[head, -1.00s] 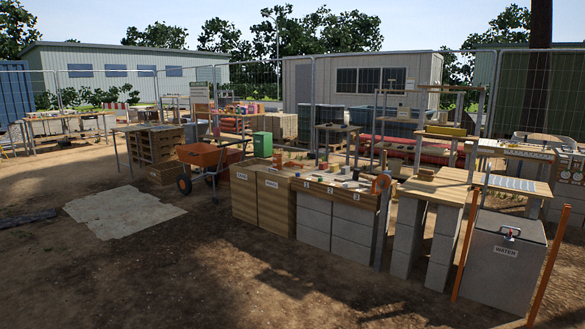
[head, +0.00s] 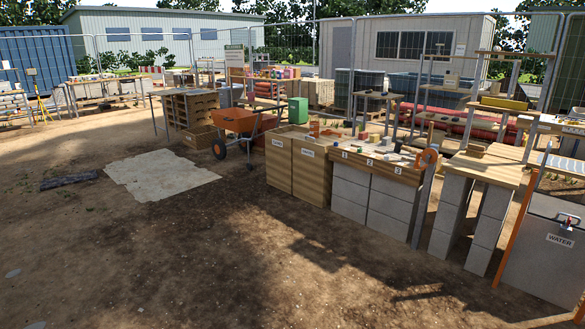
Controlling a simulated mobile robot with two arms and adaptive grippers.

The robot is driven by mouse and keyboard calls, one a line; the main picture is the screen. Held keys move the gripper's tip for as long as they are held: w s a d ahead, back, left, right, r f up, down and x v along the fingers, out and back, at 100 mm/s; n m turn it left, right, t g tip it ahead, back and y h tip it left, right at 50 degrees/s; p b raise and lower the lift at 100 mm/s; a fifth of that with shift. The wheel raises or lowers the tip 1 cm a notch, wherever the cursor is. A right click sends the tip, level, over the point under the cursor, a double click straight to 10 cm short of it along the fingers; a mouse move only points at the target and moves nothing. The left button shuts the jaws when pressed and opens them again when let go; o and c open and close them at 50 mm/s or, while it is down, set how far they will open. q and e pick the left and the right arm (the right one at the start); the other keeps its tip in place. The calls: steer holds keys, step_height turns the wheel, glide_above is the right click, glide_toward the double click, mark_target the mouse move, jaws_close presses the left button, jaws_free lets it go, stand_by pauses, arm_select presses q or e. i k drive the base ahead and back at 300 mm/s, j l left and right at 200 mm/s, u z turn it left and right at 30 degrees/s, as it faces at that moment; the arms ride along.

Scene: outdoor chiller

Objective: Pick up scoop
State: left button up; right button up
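I cannot make out a scoop for certain in the head view; the small items on the worktops are too small to tell apart. A wooden bench (head: 375,169) with bays numbered 1, 2 and 3 stands right of centre on grey blocks, with several small objects on top. A grey box marked WATER (head: 545,268) stands at the right edge, with a small red and black fitting on its front. Neither of my grippers is in view.
An orange wheelbarrow (head: 238,122) and two wooden bins (head: 310,172) stand left of the bench. A pale sheet (head: 160,174) lies on the dirt at left. Open dirt ground (head: 200,260) fills the foreground. Wire fencing runs behind.

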mark_target(328, 133)
steer(key=i+u, duration=0.3)
steer(key=i, duration=2.6)
steer(key=i+j, duration=0.1)
steer(key=i, duration=1.25)
steer(key=i+z, duration=0.1)
steer(key=i, duration=1.3)
